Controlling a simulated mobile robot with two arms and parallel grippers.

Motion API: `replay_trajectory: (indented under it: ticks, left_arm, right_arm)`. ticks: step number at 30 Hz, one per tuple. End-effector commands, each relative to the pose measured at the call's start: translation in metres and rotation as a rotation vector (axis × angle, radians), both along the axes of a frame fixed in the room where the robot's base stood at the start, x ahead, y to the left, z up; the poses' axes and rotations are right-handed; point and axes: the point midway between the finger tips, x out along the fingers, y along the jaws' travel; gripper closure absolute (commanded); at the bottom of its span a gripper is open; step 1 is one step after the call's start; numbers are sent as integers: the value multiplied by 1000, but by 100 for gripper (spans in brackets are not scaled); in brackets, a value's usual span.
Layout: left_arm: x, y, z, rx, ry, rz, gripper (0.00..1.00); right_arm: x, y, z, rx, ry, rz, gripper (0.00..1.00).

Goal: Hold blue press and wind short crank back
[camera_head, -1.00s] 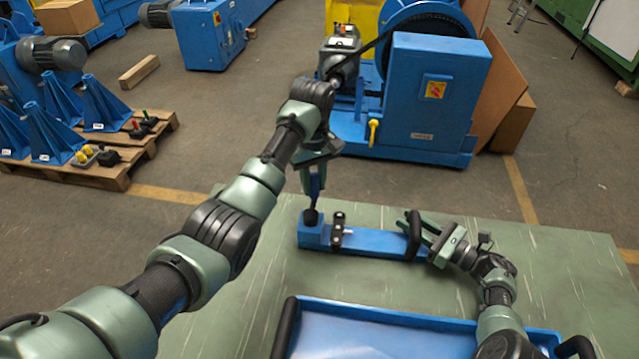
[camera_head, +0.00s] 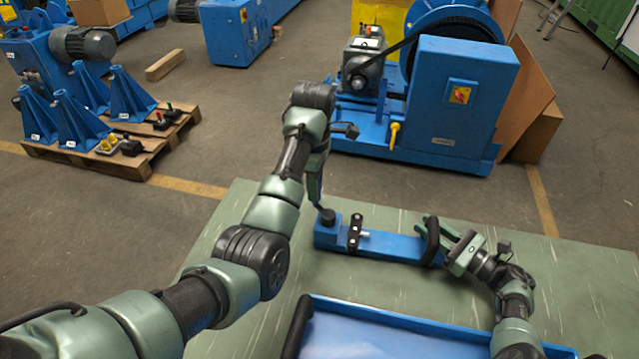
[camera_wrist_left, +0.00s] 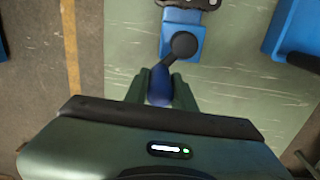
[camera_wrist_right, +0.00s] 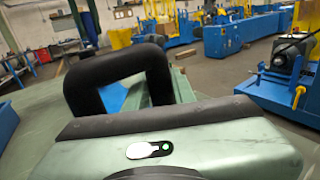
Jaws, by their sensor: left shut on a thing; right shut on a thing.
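The blue press (camera_head: 395,246) is a long blue bar lying on the green table, with a black loop handle (camera_head: 432,241) at its right end. My right gripper (camera_head: 445,243) is shut on that handle, which also shows in the right wrist view (camera_wrist_right: 118,68). The short crank has a round black hub (camera_head: 327,216) at the bar's left end and a blue grip (camera_wrist_left: 160,88). My left gripper (camera_wrist_left: 160,92) is shut on the blue grip from above. In the head view, the left gripper partly hides the grip.
A blue tray (camera_head: 400,318) with black handles lies at the table's front. A black clamp-like fitting (camera_head: 355,233) sits on the bar near the crank. A large blue machine (camera_head: 462,100) stands behind the table, and a loaded pallet (camera_head: 105,145) stands at left.

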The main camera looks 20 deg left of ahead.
Motion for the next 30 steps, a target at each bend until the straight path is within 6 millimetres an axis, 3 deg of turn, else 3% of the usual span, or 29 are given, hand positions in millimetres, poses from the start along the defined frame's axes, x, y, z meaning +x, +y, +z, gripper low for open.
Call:
replay_trajectory:
  ticks: [12,30]
  left_arm:
    - [-8,7,3,3,-5,213,100]
    - [-10,8,3,4,-6,247,100]
  right_arm:
    - [0,-3,-3,-7,3,-7,100]
    - [0,-4,-2,-7,3,-8,100]
